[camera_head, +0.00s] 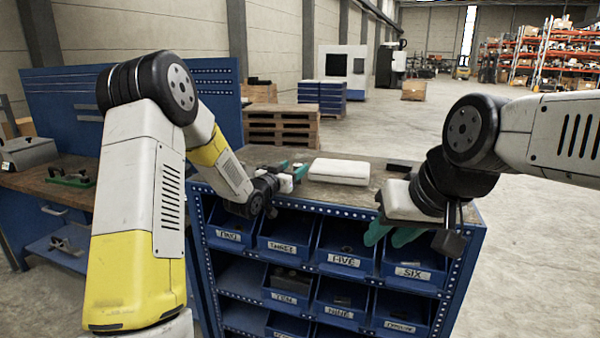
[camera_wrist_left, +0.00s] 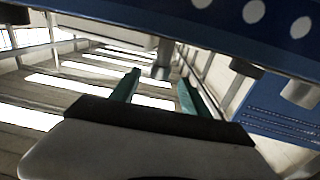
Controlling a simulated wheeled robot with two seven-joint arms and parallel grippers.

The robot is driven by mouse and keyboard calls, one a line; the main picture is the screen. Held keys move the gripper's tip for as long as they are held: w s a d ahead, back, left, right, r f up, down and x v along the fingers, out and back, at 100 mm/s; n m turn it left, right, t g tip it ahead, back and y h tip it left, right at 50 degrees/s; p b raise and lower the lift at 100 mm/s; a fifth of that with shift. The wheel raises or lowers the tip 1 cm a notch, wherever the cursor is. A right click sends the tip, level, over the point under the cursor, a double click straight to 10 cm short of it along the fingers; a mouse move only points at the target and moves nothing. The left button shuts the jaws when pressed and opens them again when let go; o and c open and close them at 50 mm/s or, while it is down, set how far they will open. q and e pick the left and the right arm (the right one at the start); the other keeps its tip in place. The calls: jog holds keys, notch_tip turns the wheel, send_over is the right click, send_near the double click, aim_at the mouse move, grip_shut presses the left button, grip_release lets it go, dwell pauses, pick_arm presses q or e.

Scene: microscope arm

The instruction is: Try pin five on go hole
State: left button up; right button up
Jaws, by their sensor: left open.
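The bin labelled FIVE (camera_head: 344,260) is in the top row of the blue rack, with small dark contents too small to tell apart. No pin or go hole can be made out for certain. My left gripper (camera_head: 291,172) is over the bench top, left of the white block, with its green fingers apart and nothing seen held. In the left wrist view its fingers (camera_wrist_left: 157,92) are open; a grey cylindrical part (camera_wrist_left: 163,58) shows beyond them. My right gripper (camera_head: 391,236) hangs at the rack's front, by the bin labelled SIX (camera_head: 413,271); its green fingers look apart.
A white block (camera_head: 339,171) lies on the bench top (camera_head: 300,152), with a dark flat piece (camera_head: 404,166) to its right. More labelled bins, including THREE (camera_head: 285,246) and NINE (camera_head: 338,312), fill the rack. A second bench (camera_head: 50,185) stands at left. Open floor lies at right.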

aim_at(300, 164)
pick_arm(q)
jog(key=x, duration=0.6)
jog(key=shift+d+f, duration=0.1)
jog(key=shift+f, duration=0.1)
grip_shut()
